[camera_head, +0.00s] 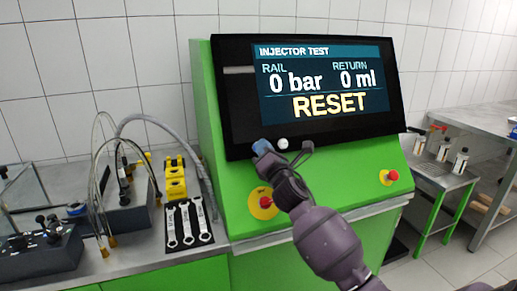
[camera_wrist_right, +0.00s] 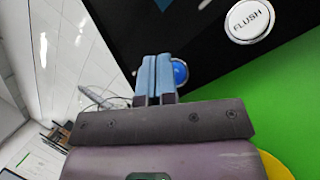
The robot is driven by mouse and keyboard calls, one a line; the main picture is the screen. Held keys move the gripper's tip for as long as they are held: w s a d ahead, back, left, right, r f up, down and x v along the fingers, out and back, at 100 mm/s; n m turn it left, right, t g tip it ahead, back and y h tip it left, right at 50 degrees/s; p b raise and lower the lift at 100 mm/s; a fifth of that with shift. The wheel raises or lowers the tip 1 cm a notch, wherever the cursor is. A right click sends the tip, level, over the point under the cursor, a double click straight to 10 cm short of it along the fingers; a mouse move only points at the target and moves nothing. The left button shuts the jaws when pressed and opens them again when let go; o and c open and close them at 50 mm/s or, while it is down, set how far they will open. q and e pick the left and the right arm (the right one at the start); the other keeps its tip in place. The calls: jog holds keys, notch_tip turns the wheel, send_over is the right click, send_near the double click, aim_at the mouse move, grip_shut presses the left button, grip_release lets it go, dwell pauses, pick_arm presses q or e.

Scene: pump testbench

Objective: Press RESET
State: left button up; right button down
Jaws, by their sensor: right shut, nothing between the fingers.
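The screen (camera_head: 318,80) of the green test bench reads INJECTOR TEST, 0 bar, 0 ml, and RESET in yellow letters. My right gripper (camera_head: 263,147) is shut and empty, with its light-blue fingertips at the lower left of the black panel. In the right wrist view, the closed fingers (camera_wrist_right: 155,65) partly cover a round blue button (camera_wrist_right: 180,72); its label cannot be read. I cannot tell whether the fingertips touch it. A white FLUSH button (camera_wrist_right: 250,20) is to the right of the fingers there; it also shows in the head view (camera_head: 283,143). My left gripper is not in view.
Bottles (camera_head: 442,151) stand on the right side table.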

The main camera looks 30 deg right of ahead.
jog(key=shift+w+f, duration=0.1)
jog(key=shift+w, duration=0.1)
dwell(0.5)
jog(key=shift+s, duration=0.1)
jog(key=shift+s+a+r+p, duration=0.15)
jog(key=shift+s+r+p, duration=0.25)
jog(key=shift+s+p, duration=0.25)
jog(key=shift+s, duration=0.1)
jog(key=s+p, duration=0.1)
jog(key=s+r+p, duration=0.1)
jog(key=s, duration=0.1)
jog(key=s+a+r+p, duration=0.1)
jog(key=shift+s, duration=0.15)
dwell(0.3)
dwell(0.8)
